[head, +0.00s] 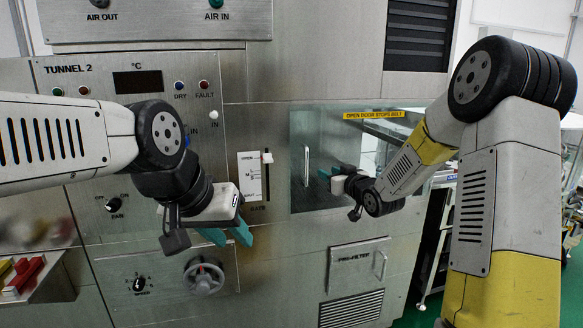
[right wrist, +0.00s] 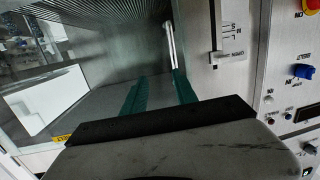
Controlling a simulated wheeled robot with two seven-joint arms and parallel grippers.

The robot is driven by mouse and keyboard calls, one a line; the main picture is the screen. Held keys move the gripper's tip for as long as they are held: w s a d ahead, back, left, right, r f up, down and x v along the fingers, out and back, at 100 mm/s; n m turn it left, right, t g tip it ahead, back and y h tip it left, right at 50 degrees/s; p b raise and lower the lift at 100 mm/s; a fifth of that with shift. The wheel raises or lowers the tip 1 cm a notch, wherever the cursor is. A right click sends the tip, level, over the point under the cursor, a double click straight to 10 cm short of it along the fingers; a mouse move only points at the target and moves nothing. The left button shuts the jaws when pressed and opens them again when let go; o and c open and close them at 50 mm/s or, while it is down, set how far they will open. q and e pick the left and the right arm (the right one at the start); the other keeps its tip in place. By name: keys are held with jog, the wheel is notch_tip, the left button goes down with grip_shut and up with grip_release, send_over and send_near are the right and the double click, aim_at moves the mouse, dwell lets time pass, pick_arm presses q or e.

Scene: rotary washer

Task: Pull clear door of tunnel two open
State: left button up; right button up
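The clear door (head: 335,140) of tunnel two is a glass pane in the steel front, with a yellow label (head: 374,115) along its top. It looks closed. Its slim upright handle (head: 306,166) is near the left edge; it also shows in the right wrist view (right wrist: 170,45). My right gripper (head: 325,174) is in front of the door, just right of the handle. In the right wrist view its teal fingers (right wrist: 160,85) are apart with nothing between them. The handle's end is close to one fingertip; contact cannot be told. My left gripper (head: 228,236) is open and empty before the control panel.
A slider gate control (head: 252,177) is left of the door and a hand wheel (head: 204,276) is low on the panel. The pre-filter hatch (head: 358,265) is below the door. Red and yellow pieces (head: 22,275) lie on a ledge at lower left.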

aim_at(307, 168)
jog(key=shift+t+y, duration=0.3)
jog(key=shift+y, duration=0.5)
jog(key=w+a, duration=0.2)
jog(key=w+a+f, duration=0.1)
jog(key=w+a, duration=0.4)
jog(key=w, duration=0.1)
jog(key=shift+w+a+f, duration=0.15)
jog(key=shift+a+f, duration=0.1)
grip_shut()
dwell(0.5)
